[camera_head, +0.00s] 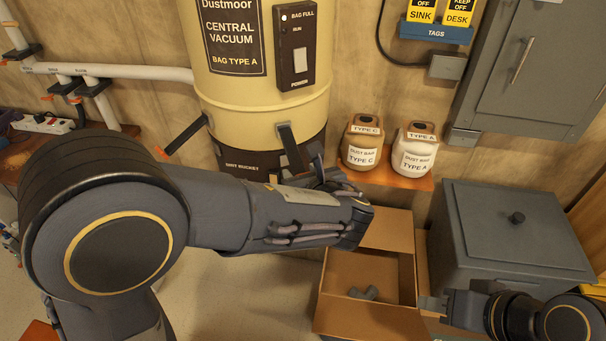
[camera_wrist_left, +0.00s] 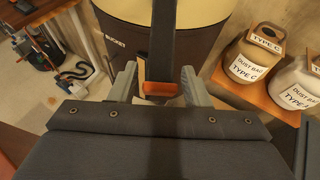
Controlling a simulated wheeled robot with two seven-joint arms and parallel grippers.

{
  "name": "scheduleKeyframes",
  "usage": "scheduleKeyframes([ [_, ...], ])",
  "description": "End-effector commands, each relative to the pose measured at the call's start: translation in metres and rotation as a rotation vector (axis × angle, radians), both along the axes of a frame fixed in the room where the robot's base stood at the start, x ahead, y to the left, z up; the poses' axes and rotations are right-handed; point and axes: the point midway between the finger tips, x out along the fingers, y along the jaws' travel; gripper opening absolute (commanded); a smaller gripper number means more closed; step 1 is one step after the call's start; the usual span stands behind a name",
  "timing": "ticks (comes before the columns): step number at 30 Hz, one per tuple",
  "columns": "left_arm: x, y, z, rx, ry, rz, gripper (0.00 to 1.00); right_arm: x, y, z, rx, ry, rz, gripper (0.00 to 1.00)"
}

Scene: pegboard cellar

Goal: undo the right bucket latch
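The right bucket latch (camera_head: 288,143) is a dark strap on the front of the cream central vacuum (camera_head: 230,90), crossing down over the brown dirt bucket (camera_head: 235,162). In the left wrist view the latch (camera_wrist_left: 163,45) ends in an orange tip (camera_wrist_left: 161,89). My left gripper (camera_head: 305,168) is at its lower end; in the wrist view its open fingers (camera_wrist_left: 160,86) stand either side of the tip, the right finger closer. I cannot tell whether they touch. The left latch (camera_head: 185,135) sticks outward. My right gripper (camera_head: 432,303) is at lower right, its finger gap unclear.
Two dust bag jars (camera_head: 361,143) (camera_head: 414,150) stand on an orange shelf right of the vacuum. Below is an open cardboard box (camera_head: 335,283) with a grey piece inside. A grey lidded bin (camera_head: 480,215) stands at right. My left arm hides part of the bucket and floor.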

Motion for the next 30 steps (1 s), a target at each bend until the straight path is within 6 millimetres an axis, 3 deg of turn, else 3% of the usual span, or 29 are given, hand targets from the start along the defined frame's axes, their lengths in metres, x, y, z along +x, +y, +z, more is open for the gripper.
scheduleKeyframes([
  [11, -0.003, -0.002, -0.001, -0.001, 0.004, -0.004, 0.53, 0.000, 0.000, -0.001, 0.000, 0.000, 0.000, 0.36],
  [24, -0.058, -0.024, 0.024, -0.002, 0.002, -0.003, 0.53, 0.000, 0.000, -0.015, 0.000, 0.000, 0.000, 0.36],
  [30, -0.067, -0.028, 0.029, -0.001, 0.004, -0.001, 0.53, 0.000, 0.000, -0.016, 0.000, 0.000, 0.000, 0.36],
])
